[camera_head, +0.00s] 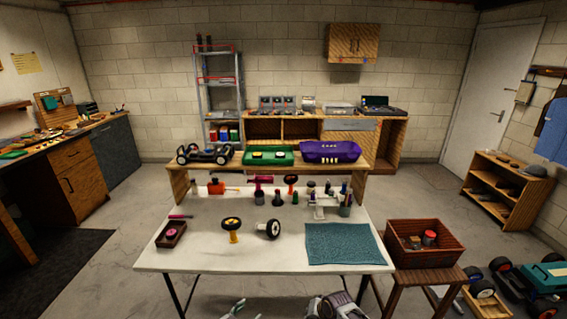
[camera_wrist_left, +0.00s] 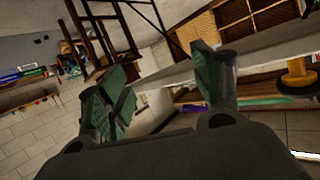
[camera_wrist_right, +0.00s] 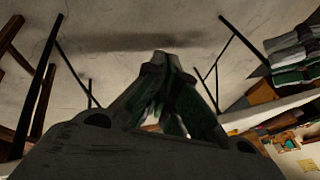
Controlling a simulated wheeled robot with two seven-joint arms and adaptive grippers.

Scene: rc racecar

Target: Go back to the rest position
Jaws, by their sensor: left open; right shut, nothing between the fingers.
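My left gripper (camera_head: 238,309) shows at the bottom edge of the head view, in front of the white table (camera_head: 200,255) and apart from it. In the left wrist view my left gripper (camera_wrist_left: 165,82) has its green-padded fingers spread with nothing between them. My right gripper (camera_head: 335,305) is also at the bottom edge of the head view, to the right of the left one. In the right wrist view my right gripper (camera_wrist_right: 165,62) has its fingers together and holds nothing. Most of both arms is out of the head view.
On the table are a yellow-stemmed wheel (camera_head: 232,228), another wheel (camera_head: 268,230), a small tray (camera_head: 171,236) and a teal mat (camera_head: 338,244). A brown basket (camera_head: 424,242) stands on a stool at right.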

